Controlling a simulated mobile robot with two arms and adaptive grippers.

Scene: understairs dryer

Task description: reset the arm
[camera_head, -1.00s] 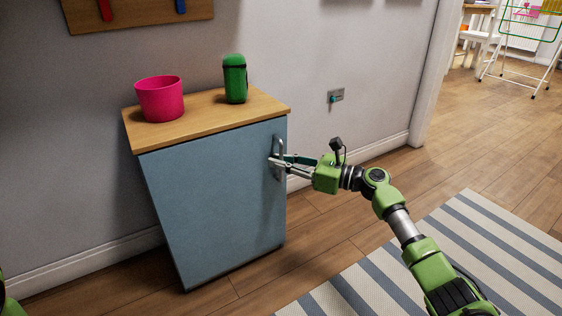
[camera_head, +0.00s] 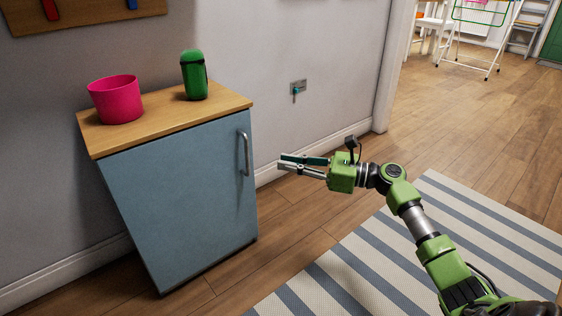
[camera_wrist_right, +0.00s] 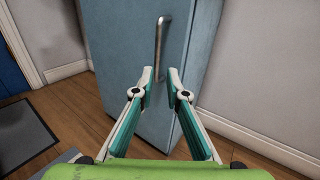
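My right arm reaches in from the lower right in the head view. Its gripper (camera_head: 283,163) is empty, a short way right of the blue cabinet's metal handle (camera_head: 243,153) and not touching it. In the right wrist view the two fingertips (camera_wrist_right: 161,76) stand apart with a gap between them, and the handle (camera_wrist_right: 160,45) shows beyond them. The blue cabinet (camera_head: 185,195) has its door shut. My left gripper is not in view.
A pink pot (camera_head: 116,101) and a green canister (camera_head: 194,76) stand on the cabinet's wooden top. A striped rug (camera_head: 360,265) lies under my right arm. A wall fitting (camera_head: 298,88) is behind the gripper. Wooden floor is clear to the right, with a drying rack (camera_head: 484,35) farther back.

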